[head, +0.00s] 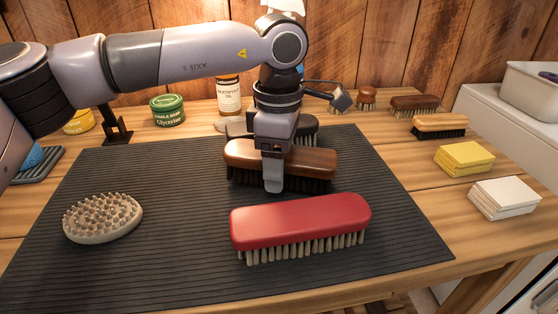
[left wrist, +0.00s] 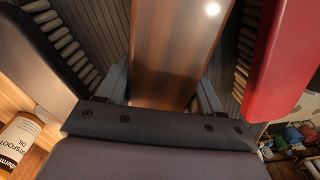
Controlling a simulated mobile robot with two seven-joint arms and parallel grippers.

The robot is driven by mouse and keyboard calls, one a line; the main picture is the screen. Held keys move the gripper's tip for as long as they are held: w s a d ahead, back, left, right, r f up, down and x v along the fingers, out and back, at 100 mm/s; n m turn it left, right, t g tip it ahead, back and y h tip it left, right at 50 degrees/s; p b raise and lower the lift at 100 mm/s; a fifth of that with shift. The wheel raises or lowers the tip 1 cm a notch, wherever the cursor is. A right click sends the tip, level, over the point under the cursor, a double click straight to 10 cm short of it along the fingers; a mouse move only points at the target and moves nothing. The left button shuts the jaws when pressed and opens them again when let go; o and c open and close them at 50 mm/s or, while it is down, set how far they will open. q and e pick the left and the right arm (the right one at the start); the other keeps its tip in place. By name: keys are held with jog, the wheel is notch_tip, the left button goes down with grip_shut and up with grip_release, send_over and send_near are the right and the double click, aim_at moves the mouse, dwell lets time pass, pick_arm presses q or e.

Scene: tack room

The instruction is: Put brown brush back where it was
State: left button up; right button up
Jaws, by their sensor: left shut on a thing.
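The brown brush (head: 315,161) has a glossy wooden back and dark bristles facing down. It is at the back middle of the dark ribbed mat (head: 170,215), between a black brush (head: 304,126) behind and a red brush (head: 300,220) in front. My left gripper (head: 273,172) comes down from above and is shut across the middle of the brown brush. In the left wrist view the brown brush (left wrist: 172,50) runs between the fingers. I cannot tell whether its bristles touch the mat. My right gripper is not in view.
A tan nubbed brush (head: 103,217) lies on the mat's left. A green tin (head: 167,110) and white bottle (head: 229,96) stand behind. Small brushes (head: 414,104), yellow sponges (head: 464,158) and white sponges (head: 503,197) sit on the right.

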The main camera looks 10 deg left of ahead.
pick_arm(q)
jog(key=shift+f+b, duration=0.4)
jog(key=shift+f, duration=0.2)
jog(key=o, duration=1.4)
jog(key=shift+c, duration=0.2)
